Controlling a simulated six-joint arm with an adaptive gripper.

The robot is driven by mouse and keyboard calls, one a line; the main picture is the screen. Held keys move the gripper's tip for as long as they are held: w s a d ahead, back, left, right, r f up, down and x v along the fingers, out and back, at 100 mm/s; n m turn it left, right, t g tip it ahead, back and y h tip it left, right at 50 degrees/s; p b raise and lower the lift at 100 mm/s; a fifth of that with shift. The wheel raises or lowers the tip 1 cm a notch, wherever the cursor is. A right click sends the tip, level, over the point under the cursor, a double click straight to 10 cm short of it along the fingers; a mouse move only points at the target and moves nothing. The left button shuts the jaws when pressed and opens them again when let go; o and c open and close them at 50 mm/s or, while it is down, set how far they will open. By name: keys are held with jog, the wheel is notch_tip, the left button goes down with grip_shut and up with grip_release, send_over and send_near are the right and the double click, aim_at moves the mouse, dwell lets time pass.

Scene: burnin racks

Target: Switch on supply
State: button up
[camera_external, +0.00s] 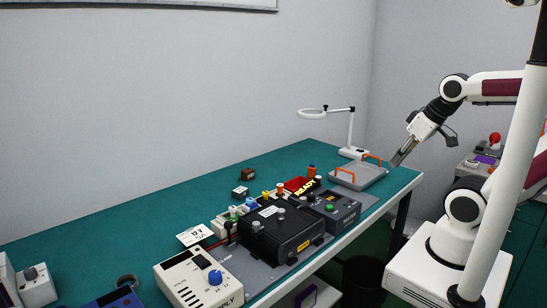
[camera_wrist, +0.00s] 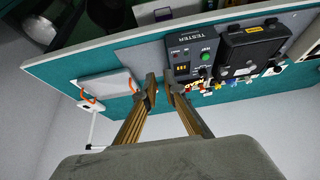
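The supply (camera_external: 180,272) is a cream box with a blue knob (camera_external: 215,277) and lettering ending in "PLY", at the front left of the bench in the external view. Its switch is too small to make out, so whether it is on cannot be told. A white box (camera_wrist: 309,38) cut off at the right edge of the wrist view may be the supply.
A black case (camera_external: 282,230) and a tester (camera_external: 335,209) stand between the supply and the grey tray (camera_external: 352,182) with orange handles. A red READY sign (camera_external: 299,186) and small coloured parts are behind them. A lamp (camera_external: 350,135) stands at the back right. The bench's back left is clear.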

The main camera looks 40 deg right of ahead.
jog(key=shift+w+a+f+n+g, duration=0.15)
jog(key=shift+a+f+n+g, duration=0.15)
jog(key=shift+a+f, duration=0.35)
grip_shut()
jog(key=w+a+f+n+g+y, duration=0.2)
jog(key=w+a, duration=0.3)
jog(key=a, duration=0.7)
jog(key=w+a+f+n+g+y, duration=0.2)
jog(key=w+a+n, duration=0.3)
jog(key=a, duration=0.8)
jog(key=w+a+f+n+g+y, duration=0.2)
jog(key=w+a, duration=0.5)
jog(key=a, duration=0.6)
jog(key=shift+w+f+n, duration=0.2)
jog(key=shift+f+n, duration=0.3)
jog(key=shift+n, duration=0.2)
jog(key=w+a+r+n+y, duration=0.3)
jog(key=w+a+r+n, duration=0.1)
jog(key=a, duration=0.5)
jog(key=shift+r+n, duration=0.65)
jog(key=shift+n, duration=0.55)
jog(key=shift+f, duration=0.1)
